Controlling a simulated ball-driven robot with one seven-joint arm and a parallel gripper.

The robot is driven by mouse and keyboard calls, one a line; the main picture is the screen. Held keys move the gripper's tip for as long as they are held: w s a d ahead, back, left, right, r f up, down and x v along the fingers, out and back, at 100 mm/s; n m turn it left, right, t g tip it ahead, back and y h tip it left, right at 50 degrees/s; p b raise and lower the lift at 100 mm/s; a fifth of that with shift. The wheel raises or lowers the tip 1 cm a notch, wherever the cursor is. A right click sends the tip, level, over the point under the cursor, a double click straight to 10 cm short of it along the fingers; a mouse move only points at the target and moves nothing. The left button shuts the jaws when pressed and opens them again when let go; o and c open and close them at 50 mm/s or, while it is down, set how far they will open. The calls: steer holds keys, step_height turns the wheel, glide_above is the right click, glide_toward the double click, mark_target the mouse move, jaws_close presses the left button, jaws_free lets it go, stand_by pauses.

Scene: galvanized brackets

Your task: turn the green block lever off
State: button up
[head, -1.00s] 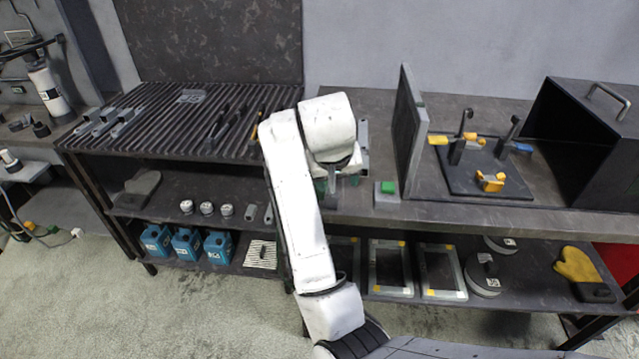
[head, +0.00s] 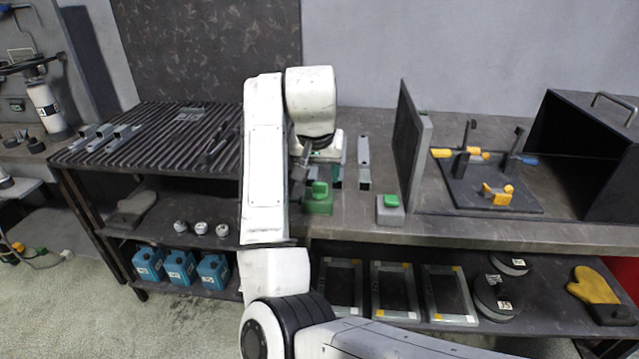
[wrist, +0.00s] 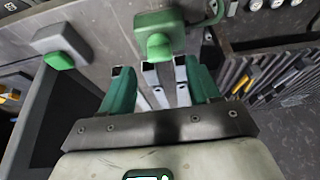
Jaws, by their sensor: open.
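The green block lever (head: 317,199) sits near the bench's front edge, a green base with a smaller raised green part. It also shows at the top of the wrist view (wrist: 158,36), beyond my fingertips. My gripper (head: 304,165) hangs just behind and left of it in the head view, partly hidden by its own wrist. In the wrist view my gripper (wrist: 158,78) has its two green fingers apart, with square metal tubes (wrist: 153,76) showing between them. I cannot tell whether it touches anything.
A grey box with a green button (head: 390,209) stands right of the lever. Galvanized tubes (head: 364,162) lie behind it. An upright dark panel (head: 409,150) and a fixture plate with yellow clamps (head: 490,188) are farther right. A slatted rack (head: 150,145) fills the left.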

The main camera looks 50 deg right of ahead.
mark_target(320, 184)
steer(key=shift+x, duration=2.3)
steer(key=shift+d, duration=0.1)
steer(key=shift+r, duration=0.1)
steer(key=c, duration=1.1)
